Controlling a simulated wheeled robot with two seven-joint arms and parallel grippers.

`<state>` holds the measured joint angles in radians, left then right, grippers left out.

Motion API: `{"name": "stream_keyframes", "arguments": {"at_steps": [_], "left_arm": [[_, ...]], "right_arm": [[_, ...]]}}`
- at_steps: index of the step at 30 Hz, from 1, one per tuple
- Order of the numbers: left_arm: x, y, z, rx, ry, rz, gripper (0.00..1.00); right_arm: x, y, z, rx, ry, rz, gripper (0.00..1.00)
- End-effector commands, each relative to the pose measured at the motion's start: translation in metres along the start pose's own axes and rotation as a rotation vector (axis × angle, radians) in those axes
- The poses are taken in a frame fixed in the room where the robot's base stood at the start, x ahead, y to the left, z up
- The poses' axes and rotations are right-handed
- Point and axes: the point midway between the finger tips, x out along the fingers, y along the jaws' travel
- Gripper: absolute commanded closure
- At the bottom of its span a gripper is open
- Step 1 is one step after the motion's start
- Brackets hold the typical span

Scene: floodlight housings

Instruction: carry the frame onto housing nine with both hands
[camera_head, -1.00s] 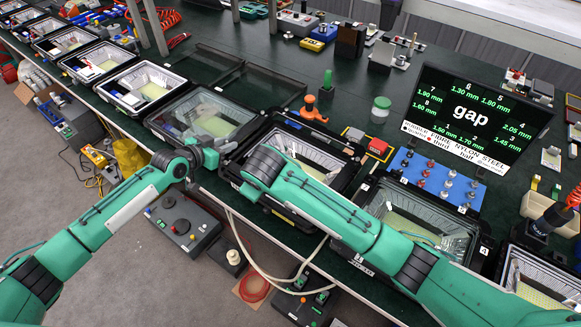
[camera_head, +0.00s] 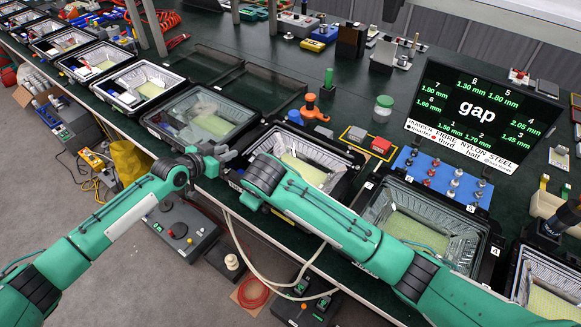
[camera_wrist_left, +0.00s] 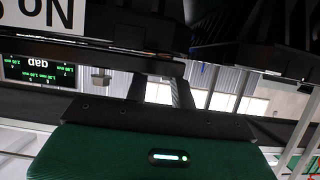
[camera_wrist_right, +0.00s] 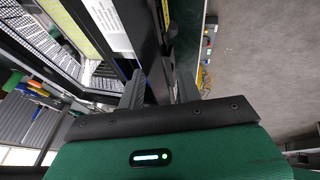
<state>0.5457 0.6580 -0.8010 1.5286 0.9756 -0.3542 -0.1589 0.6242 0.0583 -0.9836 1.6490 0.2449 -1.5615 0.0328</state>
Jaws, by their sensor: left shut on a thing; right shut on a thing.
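The black rectangular frame (camera_head: 333,142) shows in the head view around a lit housing interior, partly behind my right arm. I cannot tell whether it touches the housing below (camera_head: 305,172), and no housing number is readable there. My left gripper (camera_head: 217,156) is at the frame's left side, shut on it. In the left wrist view, the left fingers (camera_wrist_left: 160,84) meet a dark bar across the top. My right gripper is hidden behind its arm in the head view. In the right wrist view, its fingers (camera_wrist_right: 160,82) are shut on a black bar beside a white label.
Dark mesh panels (camera_head: 262,88) lie at the back.

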Motion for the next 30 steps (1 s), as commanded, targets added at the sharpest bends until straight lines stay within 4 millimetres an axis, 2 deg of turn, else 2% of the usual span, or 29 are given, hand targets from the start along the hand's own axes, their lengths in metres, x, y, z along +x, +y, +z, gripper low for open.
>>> {"name": "stream_keyframes", "arguments": {"at_steps": [2,3,6,14,19,23,30], "left_arm": [[0.002,0.0,0.006,0.0,0.0,-0.001,1.0],[0.002,0.0,0.005,0.0,-0.001,-0.001,0.71],[0.001,0.0,0.004,0.0,-0.001,0.0,0.53],[0.001,0.0,0.004,0.0,0.0,0.0,0.53],[-0.01,-0.001,0.004,-0.001,-0.001,-0.001,0.53],[-0.031,0.0,0.005,0.001,-0.002,0.0,0.53],[-0.08,-0.001,0.005,0.002,-0.003,-0.001,0.53]], "right_arm": [[0.005,-0.001,0.002,0.0,0.001,0.002,1.0],[0.004,-0.001,0.002,0.0,0.0,0.002,0.61],[0.003,-0.001,0.001,0.0,0.0,0.001,0.43],[0.003,-0.001,0.001,0.0,0.0,0.0,0.43],[0.003,-0.001,0.001,0.0,0.0,0.0,0.43],[0.003,-0.001,0.001,0.0,0.0,0.0,0.43],[0.003,-0.001,0.001,0.0,0.0,0.0,0.43]]}}
